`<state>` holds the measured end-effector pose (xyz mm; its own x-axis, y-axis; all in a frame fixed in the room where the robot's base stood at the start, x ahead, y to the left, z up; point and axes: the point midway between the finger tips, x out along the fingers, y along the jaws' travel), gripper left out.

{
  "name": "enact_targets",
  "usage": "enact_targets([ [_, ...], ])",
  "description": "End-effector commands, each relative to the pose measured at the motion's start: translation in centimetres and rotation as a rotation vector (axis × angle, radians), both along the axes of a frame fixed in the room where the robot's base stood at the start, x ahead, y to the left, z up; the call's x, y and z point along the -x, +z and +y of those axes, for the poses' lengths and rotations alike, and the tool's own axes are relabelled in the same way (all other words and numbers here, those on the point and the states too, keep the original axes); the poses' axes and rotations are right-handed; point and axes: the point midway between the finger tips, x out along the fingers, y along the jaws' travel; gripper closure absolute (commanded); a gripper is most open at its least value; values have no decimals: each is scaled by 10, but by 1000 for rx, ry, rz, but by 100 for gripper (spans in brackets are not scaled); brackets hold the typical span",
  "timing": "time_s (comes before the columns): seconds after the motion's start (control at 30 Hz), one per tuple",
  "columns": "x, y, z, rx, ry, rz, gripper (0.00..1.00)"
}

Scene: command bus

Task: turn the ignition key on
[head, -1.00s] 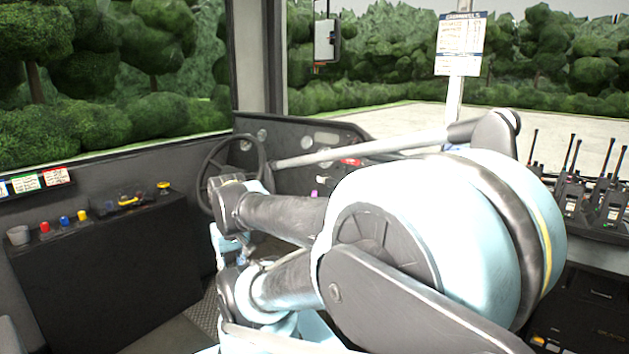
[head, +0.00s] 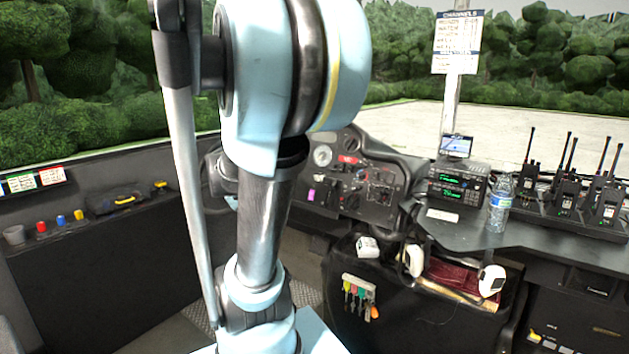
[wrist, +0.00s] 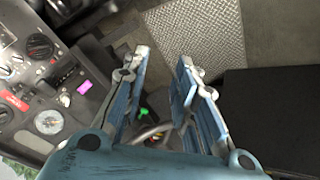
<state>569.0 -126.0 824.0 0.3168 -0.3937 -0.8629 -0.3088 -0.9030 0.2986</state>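The dashboard (head: 360,180) stands right of my arm in the head view, with dials, knobs and switches. A small purple piece (head: 311,195) sits low on its left part. In the wrist view the dashboard (wrist: 25,85) is at the left edge, with a round gauge (wrist: 48,122) and the purple piece (wrist: 84,87). I cannot make out the ignition key for certain in either view. My gripper (wrist: 163,60) is open, its blue fingers apart over the floor, to the right of the dashboard in the wrist view. In the head view my arm hides most of the gripper.
Colored keys hang on a rack (head: 359,292) on the console front. A water bottle (head: 499,203), a radio unit (head: 458,186) and several handheld radios (head: 566,195) stand on the right counter. White headset cups (head: 491,281) hang nearby. A ribbed floor plate (wrist: 200,35) is bare.

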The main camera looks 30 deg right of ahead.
Motion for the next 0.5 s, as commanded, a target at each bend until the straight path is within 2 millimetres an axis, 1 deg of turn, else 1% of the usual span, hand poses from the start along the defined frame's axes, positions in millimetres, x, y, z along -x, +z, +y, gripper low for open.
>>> enact_targets([
  [0.03, -14, 5, -12, 28, -24, -17, 74],
  [0.1, -31, 11, -28, 68, -53, -43, 74],
  [0.3, -77, 25, -75, 183, -126, -118, 74],
  [0.5, -120, 35, -122, 296, -187, -190, 74],
])
